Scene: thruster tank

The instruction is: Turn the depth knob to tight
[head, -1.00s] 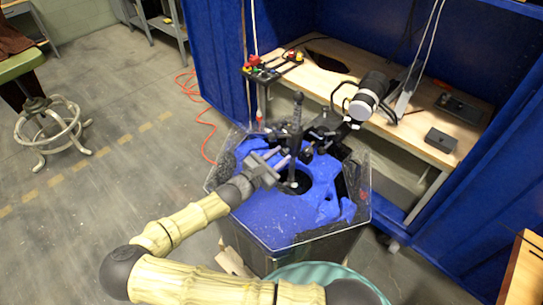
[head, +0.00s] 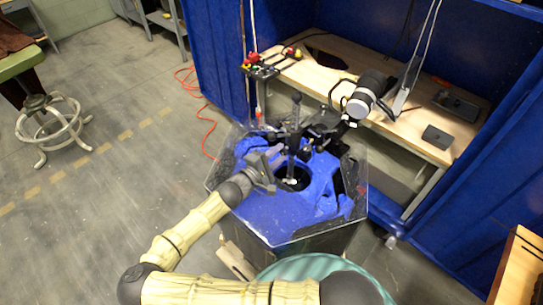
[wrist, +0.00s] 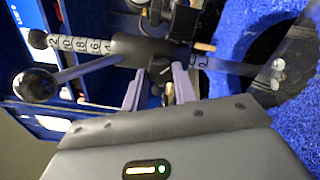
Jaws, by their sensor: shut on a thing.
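The depth knob (wrist: 160,70) is a small dark knob on the side of a black clamp body on a marked rod. In the wrist view, the pale fingers of my gripper (wrist: 158,84) reach up to it, one on each side, and are shut on it. The white numbered scale (wrist: 80,45) runs left from the clamp body. In the head view, my gripper (head: 277,168) is beside the upright black post (head: 296,125) over the blue tank top. The knob is too small to make out there, and no tight mark is legible.
A black ball-ended lever (wrist: 35,85) sticks out left of the knob. The blue-topped tank (head: 265,215) has a dark round opening (head: 292,178) beside my gripper. A bench with a black motor-like unit (head: 368,92) stands behind. The floor at left is mostly open.

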